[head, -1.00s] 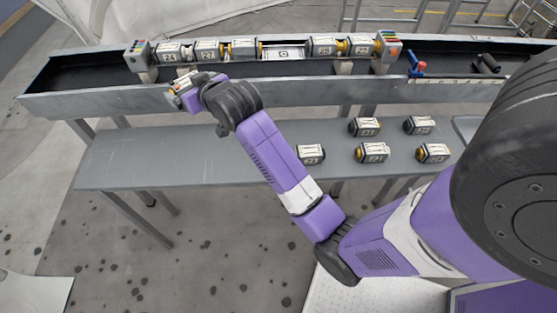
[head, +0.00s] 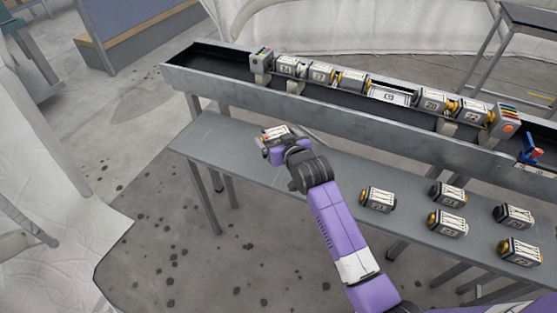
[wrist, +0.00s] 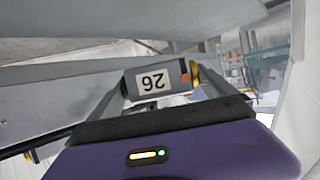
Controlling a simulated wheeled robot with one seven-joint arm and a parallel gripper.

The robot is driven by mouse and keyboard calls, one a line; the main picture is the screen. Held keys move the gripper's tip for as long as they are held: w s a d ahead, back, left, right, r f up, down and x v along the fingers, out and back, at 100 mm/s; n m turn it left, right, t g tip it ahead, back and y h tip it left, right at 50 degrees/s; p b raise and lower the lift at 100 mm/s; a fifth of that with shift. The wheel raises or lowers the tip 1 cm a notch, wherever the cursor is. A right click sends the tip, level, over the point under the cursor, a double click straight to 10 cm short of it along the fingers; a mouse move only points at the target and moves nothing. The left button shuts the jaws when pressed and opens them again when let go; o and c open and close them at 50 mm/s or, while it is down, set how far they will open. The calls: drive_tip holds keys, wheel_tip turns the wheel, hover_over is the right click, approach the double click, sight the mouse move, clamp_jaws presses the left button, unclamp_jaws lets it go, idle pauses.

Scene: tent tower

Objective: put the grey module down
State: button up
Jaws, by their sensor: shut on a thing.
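The grey module (wrist: 153,81) shows in the wrist view with a white label reading 26, upside down, and a yellow end on the right. My gripper (head: 273,142) is shut on it. In the head view the module (head: 275,131) is at the gripper's tip, over the left part of the lower grey bench (head: 215,140), in front of the trough. I cannot tell whether the module touches the bench.
The long grey trough (head: 340,119) behind holds a row of modules between end blocks, with a pale plate (head: 388,96) in the row. Several loose modules (head: 447,222) stand on the bench to the right. Bench around my gripper is clear.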

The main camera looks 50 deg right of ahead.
wheel_tip(320, 180, down, 9)
drive_tip(key=shift+f+b, duration=0.15)
drive_tip(key=shift+b, duration=0.15)
drive_tip(key=shift+f, duration=0.15)
drive_tip(key=o, duration=1.5)
drive_tip(key=shift+f, duration=0.1)
drive_tip(key=shift+o, duration=0.2)
